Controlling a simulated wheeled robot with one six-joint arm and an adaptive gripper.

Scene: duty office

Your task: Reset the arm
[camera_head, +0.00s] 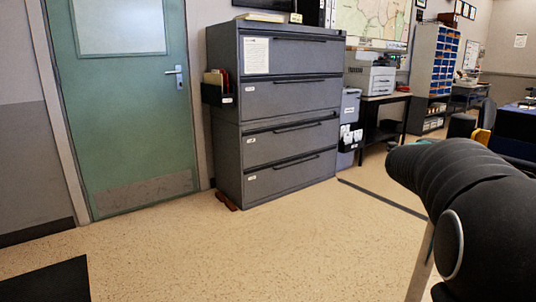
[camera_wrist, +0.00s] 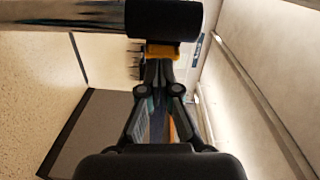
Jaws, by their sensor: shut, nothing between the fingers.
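My gripper (camera_wrist: 158,68) shows in the wrist view, pointing up the picture from its dark body at the bottom edge. Its two fingers are together and hold nothing. A dark cylinder and a pale tube, which look like parts of my arm, cross the top of that view. In the head view my black arm link fills the lower right, and the gripper is not visible there.
A grey filing cabinet (camera_head: 285,105) stands against the wall beside a closed green door (camera_head: 130,120). A printer (camera_head: 370,78) sits on a dark table to its right. A blue-binned shelf (camera_head: 432,70) is farther back. The speckled floor (camera_head: 230,255) in front is clear.

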